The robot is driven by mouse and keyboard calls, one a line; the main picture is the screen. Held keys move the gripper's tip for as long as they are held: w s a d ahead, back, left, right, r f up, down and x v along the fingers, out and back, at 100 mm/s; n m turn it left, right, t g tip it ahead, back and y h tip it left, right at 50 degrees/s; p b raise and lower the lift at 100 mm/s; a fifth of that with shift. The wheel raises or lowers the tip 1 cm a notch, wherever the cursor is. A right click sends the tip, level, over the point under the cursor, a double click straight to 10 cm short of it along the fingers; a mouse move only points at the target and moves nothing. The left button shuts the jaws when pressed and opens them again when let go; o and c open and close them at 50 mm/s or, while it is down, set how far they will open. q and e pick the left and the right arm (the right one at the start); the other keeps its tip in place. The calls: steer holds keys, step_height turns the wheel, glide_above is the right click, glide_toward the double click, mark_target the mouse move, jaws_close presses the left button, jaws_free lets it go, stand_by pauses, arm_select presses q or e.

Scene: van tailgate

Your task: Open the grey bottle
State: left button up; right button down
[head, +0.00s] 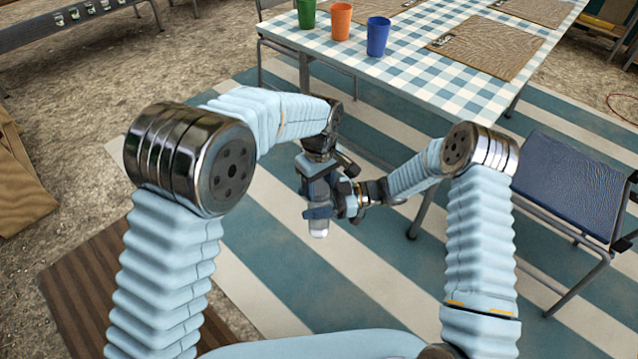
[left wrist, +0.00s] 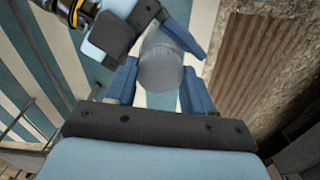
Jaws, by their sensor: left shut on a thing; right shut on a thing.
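The grey bottle (head: 318,230) is held in the air between my two grippers, and in the head view its pale lower end shows below the fingers. In the left wrist view its round grey top (left wrist: 160,68) sits between the blue fingers. My left gripper (head: 318,188) points down from above and is shut on the bottle's upper end. My right gripper (head: 326,208) comes in from the right and is shut on the bottle lower down; its fingers (left wrist: 152,32) also show in the left wrist view. The fingers hide most of the bottle, and I cannot tell whether the cap is loose.
A table with a blue checked cloth (head: 400,55) stands ahead, bearing green (head: 307,13), orange (head: 341,21) and blue (head: 378,36) cups and woven mats (head: 488,47). A blue chair (head: 570,180) stands at the right. Striped matting (head: 270,265) lies below the grippers.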

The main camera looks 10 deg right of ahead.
arm_select(q)
steer(key=shift+r, duration=1.1)
